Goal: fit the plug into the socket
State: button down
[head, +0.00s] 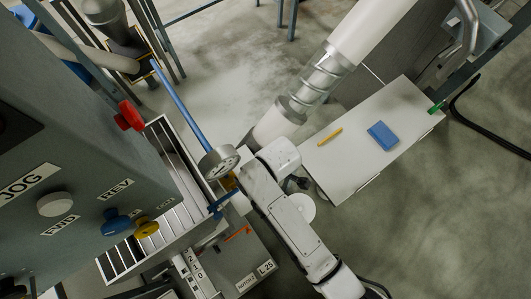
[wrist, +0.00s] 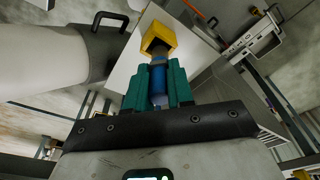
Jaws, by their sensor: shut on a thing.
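My gripper (wrist: 158,80) is shut, its two teal fingers on either side of a blue cylindrical plug (wrist: 158,77) in the wrist view. Just past the plug's far end is a yellow square piece (wrist: 157,34) with a dark opening. I cannot tell whether this is the socket or part of the plug, nor whether they touch. In the head view my wrist hides most of the gripper; a small yellow patch (head: 228,184) and a blue part show beside it, under a round gauge (head: 218,162).
A grey control box (head: 75,150) with knobs and a red button (head: 129,115) fills the left. A slatted conveyor (head: 165,215) lies beside it. A grey box labelled L-25 (head: 245,262) is below. A white table (head: 345,165) holds a blue block (head: 382,135) and a yellow stick (head: 330,137).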

jog(key=f, duration=0.2)
jog(key=shift+s+d+f+b, duration=0.15)
jog(key=shift+d+f+b, duration=0.15)
jog(key=shift+b, duration=0.1)
jog(key=shift+a+r, duration=0.1)
jog(key=shift+r, duration=0.05)
jog(key=c, duration=1)
grip_release()
jog(key=shift+r, duration=0.1)
notch_tip(320, 180, up, 12)
jog(key=d, duration=0.2)
jog(key=s+d+f+m+h, duration=0.1)
jog(key=s+d+f+m, duration=0.15)
jog(key=d+m, duration=0.8)
jog(key=s+d+m, duration=0.2)
jog(key=s+d, duration=0.1)
jog(key=d, duration=0.1)
jog(key=s+d+m, duration=0.2)
jog(key=s+d, duration=0.2)
jog(key=d, duration=0.1)
jog(key=s+d+m+h, duration=0.1)
jog(key=s+d+m, duration=0.1)
jog(key=s+d, duration=0.2)
jog(key=shift+d+r+t, duration=0.25)
jog(key=shift+d+t, duration=0.05)
jog(key=shift+d, duration=0.35)
